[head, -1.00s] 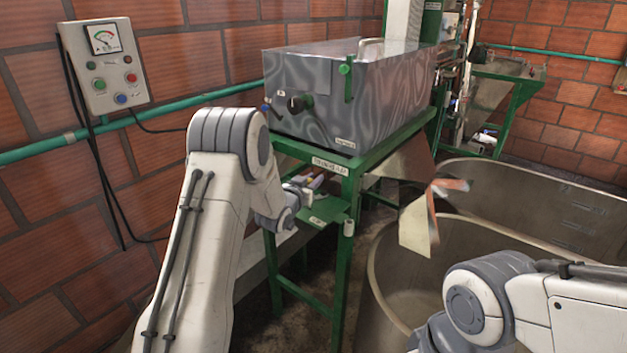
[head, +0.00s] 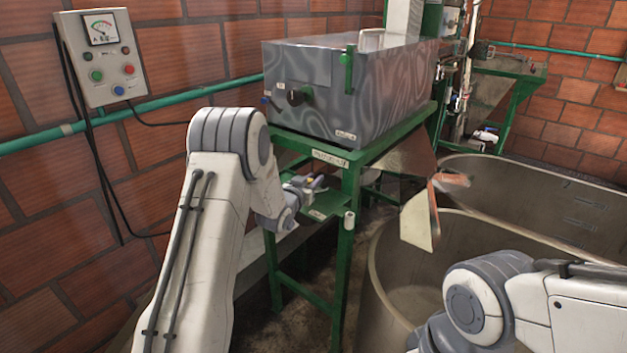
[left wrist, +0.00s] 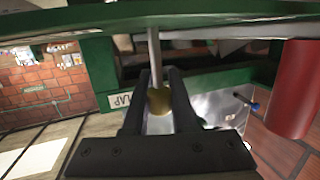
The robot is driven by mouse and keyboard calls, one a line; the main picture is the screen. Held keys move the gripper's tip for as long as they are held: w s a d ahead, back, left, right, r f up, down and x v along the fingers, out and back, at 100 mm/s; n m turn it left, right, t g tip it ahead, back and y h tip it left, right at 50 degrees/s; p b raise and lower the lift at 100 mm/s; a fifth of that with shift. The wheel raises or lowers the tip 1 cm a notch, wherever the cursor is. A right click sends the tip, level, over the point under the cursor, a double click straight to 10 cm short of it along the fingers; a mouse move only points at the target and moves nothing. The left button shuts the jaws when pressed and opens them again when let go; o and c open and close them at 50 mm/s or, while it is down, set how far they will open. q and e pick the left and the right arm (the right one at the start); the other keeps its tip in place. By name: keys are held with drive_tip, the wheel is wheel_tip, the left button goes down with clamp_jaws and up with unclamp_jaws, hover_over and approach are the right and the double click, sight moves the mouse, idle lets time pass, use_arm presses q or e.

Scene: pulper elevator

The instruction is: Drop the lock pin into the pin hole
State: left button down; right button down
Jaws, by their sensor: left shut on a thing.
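My left gripper (left wrist: 160,95) is shut on the lock pin, holding it by its brass-coloured knob (left wrist: 159,101). The pin's thin grey shank (left wrist: 154,55) runs up the picture from the knob to the edge of a green plate (left wrist: 200,14). I cannot tell whether the shank is in a hole, and the pin hole itself cannot be made out. In the head view my left gripper (head: 314,183) is small, just above a small green shelf (head: 330,204) on the green stand. My right arm shows at the lower right, but its gripper is out of view.
A grey metal tank (head: 340,95) sits on the green stand (head: 345,250). A bent metal flap (head: 418,220) hangs beside it, over a large round vat (head: 400,290). A control box (head: 103,58) and a green pipe (head: 160,106) are on the brick wall at left.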

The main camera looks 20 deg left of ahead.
use_arm(q)
drive_tip(key=shift+f+b, duration=0.75)
drive_tip(key=shift+f, duration=0.15)
drive_tip(key=c, duration=0.6)
unclamp_jaws()
drive_tip(key=shift+c, duration=0.2)
drive_tip(key=s+r+b, duration=0.1)
drive_tip(key=s+b, duration=0.1)
drive_tip(key=s, duration=0.8)
drive_tip(key=shift+s+a+r, duration=0.15)
drive_tip(key=shift+a+r, duration=0.2)
drive_tip(key=shift+a, duration=0.1)
